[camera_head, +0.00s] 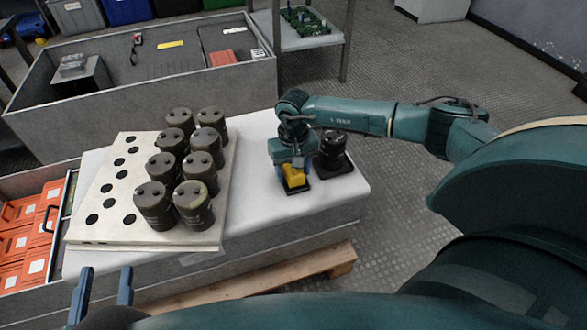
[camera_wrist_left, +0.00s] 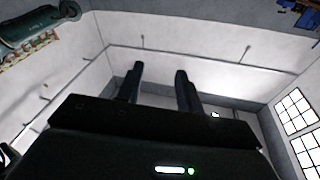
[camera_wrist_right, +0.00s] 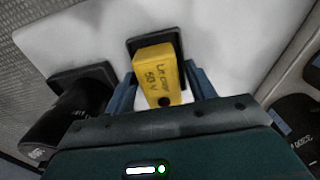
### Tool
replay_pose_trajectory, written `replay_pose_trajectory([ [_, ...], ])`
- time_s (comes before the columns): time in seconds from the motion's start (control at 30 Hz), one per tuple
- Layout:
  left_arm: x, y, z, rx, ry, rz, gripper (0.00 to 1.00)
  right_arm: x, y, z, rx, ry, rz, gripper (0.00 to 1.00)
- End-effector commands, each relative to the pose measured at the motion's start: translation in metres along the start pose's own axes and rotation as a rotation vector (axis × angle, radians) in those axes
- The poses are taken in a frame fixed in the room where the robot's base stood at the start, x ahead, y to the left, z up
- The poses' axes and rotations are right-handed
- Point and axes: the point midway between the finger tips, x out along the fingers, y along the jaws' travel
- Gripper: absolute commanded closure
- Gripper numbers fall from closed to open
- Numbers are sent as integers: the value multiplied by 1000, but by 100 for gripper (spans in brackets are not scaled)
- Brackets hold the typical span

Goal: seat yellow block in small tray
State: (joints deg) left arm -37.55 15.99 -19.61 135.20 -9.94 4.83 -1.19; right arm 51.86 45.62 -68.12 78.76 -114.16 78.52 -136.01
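The yellow block (camera_head: 294,177) stands in or over the small black tray (camera_head: 303,187) at the right of the white table; I cannot tell if it sits fully down. In the right wrist view the block (camera_wrist_right: 158,80) has printed text, and the tray rim (camera_wrist_right: 132,43) shows behind its far end. My right gripper (camera_head: 292,165) is above the block. Its fingers (camera_wrist_right: 160,72) are apart on either side of the block, with narrow gaps showing. My left gripper (camera_head: 105,278) is open and empty, off the table's near left edge.
A dark capacitor (camera_head: 332,149) stands on a black base close beside the small tray. Several capacitors (camera_head: 193,205) stand on a pale board with holes (camera_head: 108,190) at the left. The white table (camera_head: 255,215) between board and tray is clear.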

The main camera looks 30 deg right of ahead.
Motion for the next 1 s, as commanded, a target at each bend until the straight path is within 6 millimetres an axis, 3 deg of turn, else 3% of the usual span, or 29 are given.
replay_pose_trajectory([
  [0.1,0,1,2,-1,-5,1,64,0,0,0,0,0,0,37],
  [0.47,0,0,2,-20,-9,-2,64,1,0,0,0,-1,1,37],
  [0.53,3,4,-9,-60,-2,14,64,-1,0,0,0,-1,0,37],
  [0.8,0,-1,-15,-3,-25,7,64,-72,0,-1,-1,4,0,37],
  [1.0,-2,-2,-15,27,-43,9,64,-111,0,-1,0,3,0,37],
])
